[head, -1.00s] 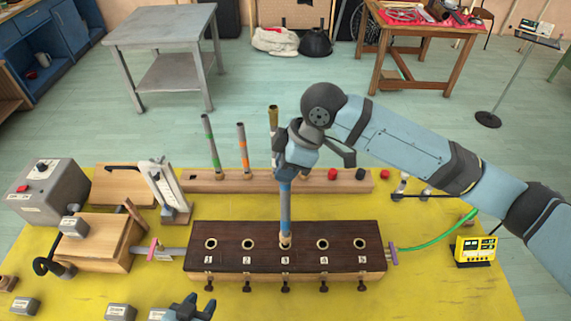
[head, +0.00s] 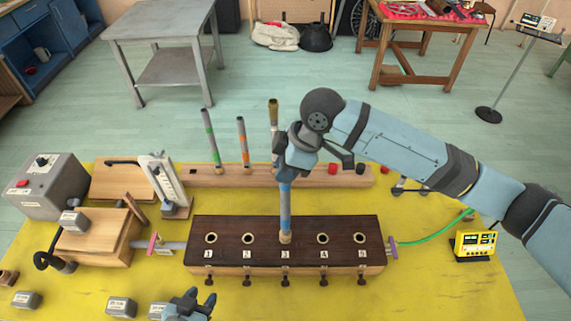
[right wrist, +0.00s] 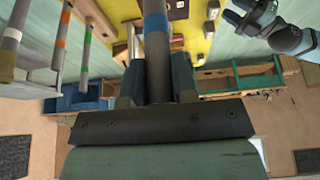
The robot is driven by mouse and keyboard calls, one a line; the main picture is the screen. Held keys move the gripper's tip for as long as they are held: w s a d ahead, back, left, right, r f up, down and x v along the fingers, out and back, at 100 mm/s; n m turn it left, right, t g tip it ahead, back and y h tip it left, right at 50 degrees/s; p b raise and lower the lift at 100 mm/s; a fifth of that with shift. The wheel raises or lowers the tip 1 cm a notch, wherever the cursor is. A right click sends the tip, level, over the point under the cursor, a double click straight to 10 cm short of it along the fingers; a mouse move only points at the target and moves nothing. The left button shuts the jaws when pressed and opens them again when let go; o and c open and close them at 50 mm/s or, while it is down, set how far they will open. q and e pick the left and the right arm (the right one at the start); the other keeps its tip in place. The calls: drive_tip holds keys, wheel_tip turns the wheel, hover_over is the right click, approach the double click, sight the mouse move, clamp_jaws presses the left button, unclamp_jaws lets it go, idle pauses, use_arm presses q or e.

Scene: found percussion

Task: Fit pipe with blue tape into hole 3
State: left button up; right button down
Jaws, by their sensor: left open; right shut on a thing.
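The pipe with blue tape (head: 285,200) stands upright at hole 3 of the dark wooden block (head: 218,226), its lower end at the hole's mouth. How deep it sits in the hole I cannot tell. My right gripper (head: 286,174) is shut on the pipe's upper part. In the right wrist view the pipe (right wrist: 155,50) runs between the fingers of my right gripper (right wrist: 155,82). My left gripper (head: 200,300) is open and empty near the front edge of the head view, in front of the block. It also shows in the right wrist view (right wrist: 240,15).
A rack (head: 230,180) behind the block holds a green-taped pipe (head: 211,137), an orange-taped pipe (head: 242,143) and another pipe (head: 273,115). A grey box (head: 47,185) and bellows-like wooden box (head: 95,238) stand left. A yellow meter (head: 473,246) stands right. Holes 1, 2, 4 and 5 look empty.

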drive_tip(key=shift+f, duration=0.55)
drive_tip(key=c, duration=0.8)
unclamp_jaws()
drive_tip(key=shift+c, duration=0.2)
drive_tip(key=b+v, duration=0.2)
drive_tip(key=v, duration=1.2)
drive_tip(key=shift+f, duration=0.1)
